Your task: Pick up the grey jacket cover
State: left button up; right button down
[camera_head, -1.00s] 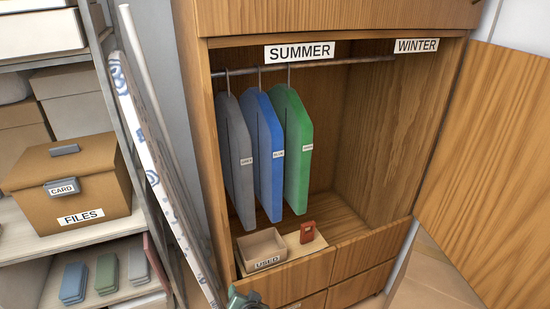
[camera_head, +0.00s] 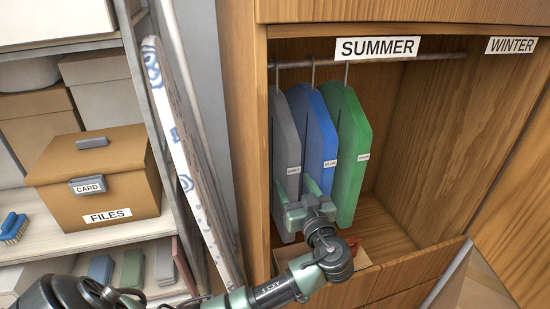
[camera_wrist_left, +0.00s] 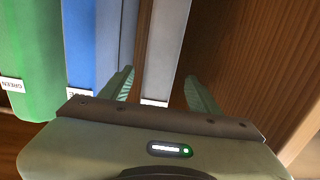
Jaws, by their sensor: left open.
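The grey jacket cover (camera_head: 285,130) hangs leftmost on the rail under the SUMMER label, beside the blue cover (camera_head: 318,125) and the green cover (camera_head: 350,140). My left gripper (camera_head: 295,190) is open at the lower front edge of the grey cover. In the left wrist view, the grey cover (camera_wrist_left: 167,50) stands between the two spread fingers (camera_wrist_left: 162,95), with its white tag low down. I cannot tell whether the fingers touch it. My right gripper is not in view.
The wardrobe's left side wall (camera_head: 243,120) is close to the grey cover. An upright patterned board (camera_head: 180,130) leans by the shelf at left, holding a FILES box (camera_head: 95,185). A red object (camera_head: 352,245) lies below the covers. The wardrobe's right half is empty.

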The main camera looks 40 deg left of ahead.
aim_at(274, 146)
pick_arm(q)
jog(key=shift+w+a+r+p, duration=0.2)
jog(key=shift+w+a+p, duration=0.25)
jog(key=shift+a, duration=0.1)
jog(key=shift+w+a+r+p, duration=0.2)
jog(key=shift+w+a+p, duration=0.25)
jog(key=shift+a, duration=0.1)
jog(key=x, duration=0.2)
jog(key=shift+w+a+f+p, duration=0.2)
jog(key=shift+f+p, duration=0.1)
jog(key=shift+p, duration=0.1)
jog(key=shift+w+a+f, duration=0.1)
jog(key=shift+w+a, duration=0.1)
jog(key=shift+a, duration=0.05)
jog(key=shift+c, duration=0.3)
grip_shut()
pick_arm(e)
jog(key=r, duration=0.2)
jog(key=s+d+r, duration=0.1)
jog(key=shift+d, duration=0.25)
